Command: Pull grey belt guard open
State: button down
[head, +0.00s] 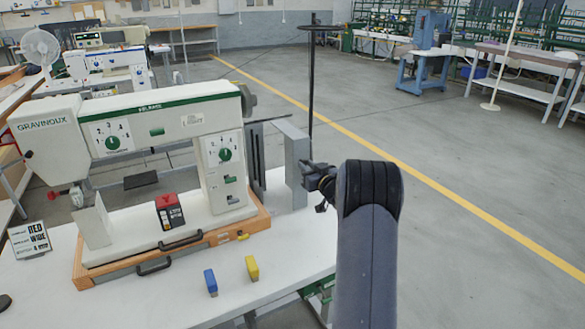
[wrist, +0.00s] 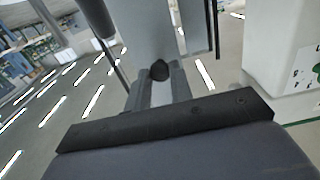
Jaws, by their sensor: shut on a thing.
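The grey belt guard (head: 294,165) is an upright panel at the right end of the white sewing machine (head: 140,125). It stands out from the machine's end, with a gap between it and a dark slotted plate (head: 256,155). My gripper (head: 312,178) is at the guard's right side. In the wrist view the guard (wrist: 150,28) rises ahead, and a dark knob (wrist: 160,70) sits between the fingers of my gripper (wrist: 158,88). My gripper is shut on this knob. The fingertips' contact is partly hidden in the head view.
The machine stands on a wooden base (head: 180,245) on a white table (head: 290,245). A dark pole (head: 311,90) rises behind the guard. The floor to the right is open.

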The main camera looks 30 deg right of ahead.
jog(key=shift+d, duration=1.15)
jog(key=c, duration=1.3)
grip_release()
jog(key=s+b, duration=0.1)
jog(key=s, duration=0.9)
jog(key=shift+s+d+b, duration=0.15)
jog(key=shift+s+b, duration=0.15)
jog(key=shift+s, duration=0.1)
